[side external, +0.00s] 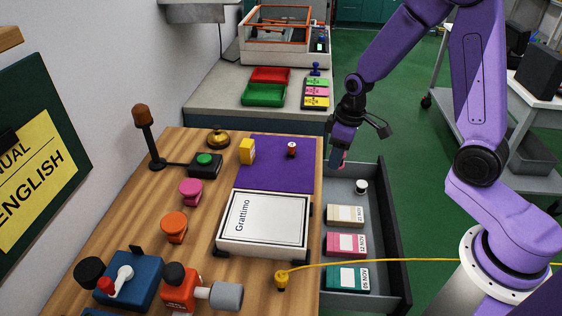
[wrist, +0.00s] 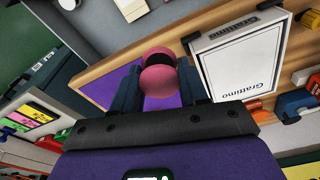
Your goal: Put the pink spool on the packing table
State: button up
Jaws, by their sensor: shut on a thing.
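My gripper (side external: 342,152) is shut on a pink spool (wrist: 158,78) with two rounded pink ends and a dark band between them. In the side view only a small bit of pink shows at the fingertips. The gripper is in the air by the right edge of the wooden table (side external: 140,236), near the far end of the open drawer (side external: 375,200). Another pink spool-like piece (side external: 191,189) stands on the wooden table, with an orange one (side external: 174,227) nearer the camera. Which surface is the packing table, I cannot tell.
A purple mat (side external: 262,178) holds a yellow block (side external: 247,151) and a small red-and-white piece (side external: 291,149). A white Grattimo box (side external: 263,223) lies beside it. Behind, a grey table (side external: 205,112) holds red (side external: 271,75) and green (side external: 264,95) trays. The open drawer holds several labelled boxes.

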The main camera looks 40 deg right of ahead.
jog(key=shift+w+a+n, duration=0.15)
jog(key=shift+w+n, duration=0.25)
jog(key=w+f, duration=0.4)
jog(key=w, duration=0.4)
send_over(294, 174)
jog(key=f, duration=0.3)
jog(key=s+f, duration=0.1)
jog(key=f, duration=0.1)
jog(key=shift+f, duration=0.1)
jog(key=shift+w+f, duration=0.4)
jog(key=shift+f, duration=1.5)
jog(key=o, duration=1.1)
jog(key=shift+f, duration=0.15)
jog(key=shift+o, duration=0.2)
